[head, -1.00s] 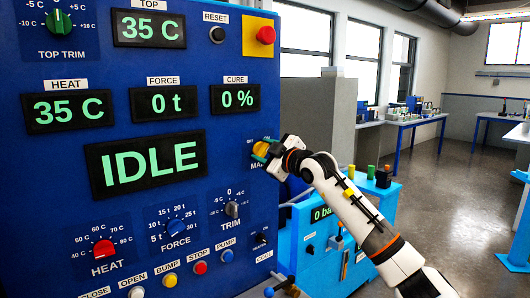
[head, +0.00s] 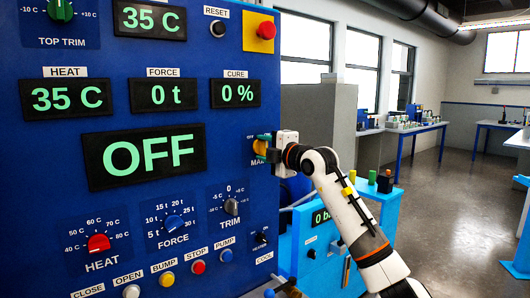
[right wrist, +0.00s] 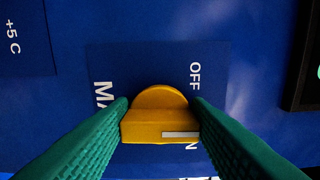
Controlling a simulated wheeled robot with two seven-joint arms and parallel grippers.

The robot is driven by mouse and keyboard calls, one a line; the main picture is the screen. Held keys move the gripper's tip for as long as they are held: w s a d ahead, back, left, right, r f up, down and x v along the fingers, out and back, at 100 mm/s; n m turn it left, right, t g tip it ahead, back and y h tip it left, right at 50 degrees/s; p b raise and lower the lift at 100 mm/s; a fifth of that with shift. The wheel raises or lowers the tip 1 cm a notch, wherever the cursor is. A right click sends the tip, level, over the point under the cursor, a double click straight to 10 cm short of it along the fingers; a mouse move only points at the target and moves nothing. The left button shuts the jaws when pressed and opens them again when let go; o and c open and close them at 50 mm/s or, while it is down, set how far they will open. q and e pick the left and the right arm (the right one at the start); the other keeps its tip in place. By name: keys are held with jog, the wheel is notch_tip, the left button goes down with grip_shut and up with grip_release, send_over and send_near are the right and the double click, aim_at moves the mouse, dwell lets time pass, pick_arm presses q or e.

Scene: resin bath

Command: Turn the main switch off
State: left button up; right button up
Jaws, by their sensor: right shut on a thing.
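The main switch is a yellow rotary knob (right wrist: 160,115) on the blue control panel (head: 235,125). In the right wrist view it sits between the two green fingers of my right gripper (right wrist: 160,125), which touch it on both sides. A white mark shows on the knob, and the OFF label is above it; the ON label is partly covered. In the head view the knob (head: 260,148) is mostly hidden by my right gripper (head: 264,149). The large display (head: 147,157) reads OFF. My left gripper is not clearly visible.
The panel carries a red stop button (head: 266,31), a heat knob (head: 99,243), a force knob (head: 174,222), a trim knob (head: 232,207) and a row of push buttons below. A light blue unit (head: 318,245) stands beside the panel. Open floor lies to the right.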

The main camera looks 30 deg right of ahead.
jog(key=n, duration=0.4)
jog(key=shift+f+n+b, duration=0.25)
jog(key=shift+n+b, duration=0.05)
jog(key=shift+f+n, duration=0.15)
jog(key=shift+n, duration=2.15)
jog(key=o, duration=1)
jog(key=shift+d, duration=0.1)
jog(key=s+b, duration=0.1)
jog(key=s, duration=0.3)
jog(key=s+b, duration=0.2)
jog(key=s, duration=0.2)
jog(key=s+d+b, duration=0.1)
jog(key=s, duration=0.3)
